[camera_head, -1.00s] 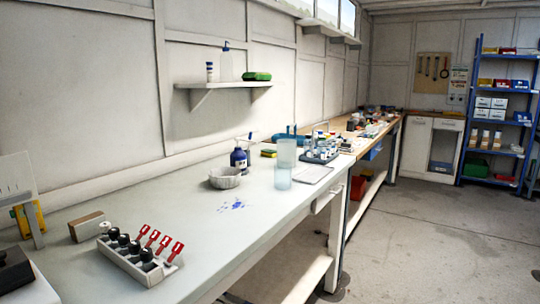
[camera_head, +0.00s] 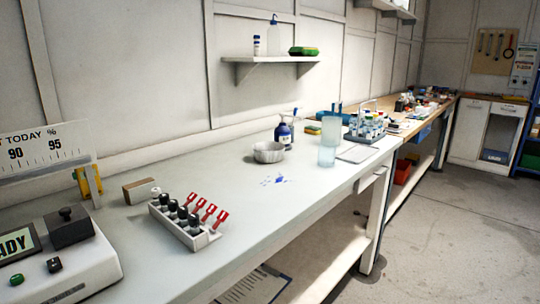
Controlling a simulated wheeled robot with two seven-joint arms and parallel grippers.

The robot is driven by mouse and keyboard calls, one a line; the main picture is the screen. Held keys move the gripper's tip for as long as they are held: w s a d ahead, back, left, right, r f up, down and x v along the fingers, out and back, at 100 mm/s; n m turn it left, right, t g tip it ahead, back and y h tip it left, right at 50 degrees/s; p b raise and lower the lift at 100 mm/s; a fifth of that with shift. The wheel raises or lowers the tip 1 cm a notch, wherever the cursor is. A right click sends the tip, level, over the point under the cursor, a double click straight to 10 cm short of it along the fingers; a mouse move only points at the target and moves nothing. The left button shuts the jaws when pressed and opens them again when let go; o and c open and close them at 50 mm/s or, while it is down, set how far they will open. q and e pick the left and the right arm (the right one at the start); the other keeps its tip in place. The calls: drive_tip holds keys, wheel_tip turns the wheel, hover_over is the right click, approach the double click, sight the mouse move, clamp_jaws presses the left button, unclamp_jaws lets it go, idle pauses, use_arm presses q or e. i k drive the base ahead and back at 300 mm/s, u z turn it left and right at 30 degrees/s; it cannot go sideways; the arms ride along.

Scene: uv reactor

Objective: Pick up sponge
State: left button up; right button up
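A small sponge with a yellow side (camera_head: 312,130) lies on the far part of the white bench (camera_head: 222,178), near the wall. It is small in the view, and the blue bottle (camera_head: 284,133) stands to its left. The clear upright cylinder (camera_head: 330,135) stands just to its right. Neither of my grippers is in view.
A grey bowl (camera_head: 268,152) and a blue spill (camera_head: 279,180) are mid-bench. A rack of black-capped vials with red tags (camera_head: 184,222) and a device with a display (camera_head: 60,262) stand at the near left. Open floor (camera_head: 440,240) lies to the right.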

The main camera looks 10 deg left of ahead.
sight(309, 129)
drive_tip(key=z, duration=0.35)
drive_tip(key=i, duration=0.4)
drive_tip(key=z, duration=1.25)
drive_tip(key=i, duration=1.85)
drive_tip(key=u, duration=0.4)
drive_tip(key=i, duration=1.25)
drive_tip(key=u, duration=1.2)
